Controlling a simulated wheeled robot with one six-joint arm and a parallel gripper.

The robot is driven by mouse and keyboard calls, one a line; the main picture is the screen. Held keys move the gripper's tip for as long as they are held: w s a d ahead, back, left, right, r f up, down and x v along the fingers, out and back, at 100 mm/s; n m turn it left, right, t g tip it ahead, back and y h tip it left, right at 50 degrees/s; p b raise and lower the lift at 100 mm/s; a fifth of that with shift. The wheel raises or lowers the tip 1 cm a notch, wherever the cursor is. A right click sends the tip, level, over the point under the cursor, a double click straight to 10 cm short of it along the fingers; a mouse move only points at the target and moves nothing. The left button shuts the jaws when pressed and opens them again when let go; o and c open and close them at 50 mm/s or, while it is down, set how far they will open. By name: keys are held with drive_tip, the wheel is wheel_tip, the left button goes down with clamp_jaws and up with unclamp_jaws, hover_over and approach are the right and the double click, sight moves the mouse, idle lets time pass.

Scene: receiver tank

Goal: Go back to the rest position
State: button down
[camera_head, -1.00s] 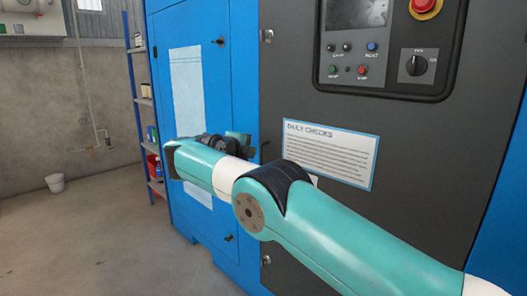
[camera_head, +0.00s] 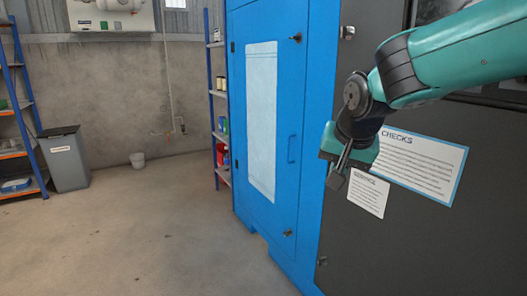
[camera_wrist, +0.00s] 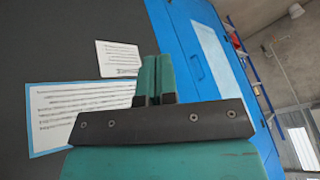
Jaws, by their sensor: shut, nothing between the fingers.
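My gripper (camera_head: 336,180) hangs from my teal arm at the right of the head view, in front of the dark cabinet panel (camera_head: 400,245). It points down and is beside the small service label. In the wrist view my gripper (camera_wrist: 157,75) has its two teal fingers together, with nothing between them. Part of the checks sign (camera_head: 420,165) is covered by my arm in the head view.
The blue cabinet door (camera_head: 310,90) stands left of my gripper. The concrete floor (camera_head: 140,235) at the left is clear.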

drive_tip(key=s+f+n+g+y+p, duration=0.1)
drive_tip(key=s+f+n+g+y, duration=0.3)
drive_tip(key=s, duration=1)
drive_tip(key=s+r+n+g+h, duration=0.15)
drive_tip(key=s+n, duration=0.45)
drive_tip(key=s, duration=0.8)
wheel_tip(320, 180, up, 21)
drive_tip(key=p, duration=2.1)
drive_tip(key=shift+f+y+p, duration=0.15)
drive_tip(key=shift+y+p, duration=0.2)
drive_tip(key=shift+y, duration=0.1)
drive_tip(key=shift+w+d, duration=0.1)
